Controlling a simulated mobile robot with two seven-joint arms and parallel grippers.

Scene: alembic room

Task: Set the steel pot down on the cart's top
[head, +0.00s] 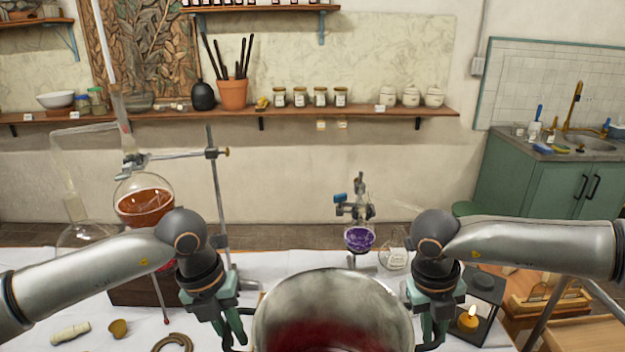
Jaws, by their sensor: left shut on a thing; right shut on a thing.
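The steel pot (333,288) is at the bottom centre of the head view, its lower part cut off by the frame edge. Its shiny wall shows a dark red patch low down. My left gripper (238,338) is shut at the pot's left side, and my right gripper (427,338) is shut at its right side. The fingertips and the handles are partly hidden at the frame's edge, and I cannot see what is under the pot. I cannot clearly make out the cart's top in this view.
A white-clothed table (80,325) lies beyond the pot. On it stand a round flask of orange-brown liquid (146,205), a flask of purple liquid (359,238) and a lantern with a lit candle (468,318). A wooden rack (545,295) is at right.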

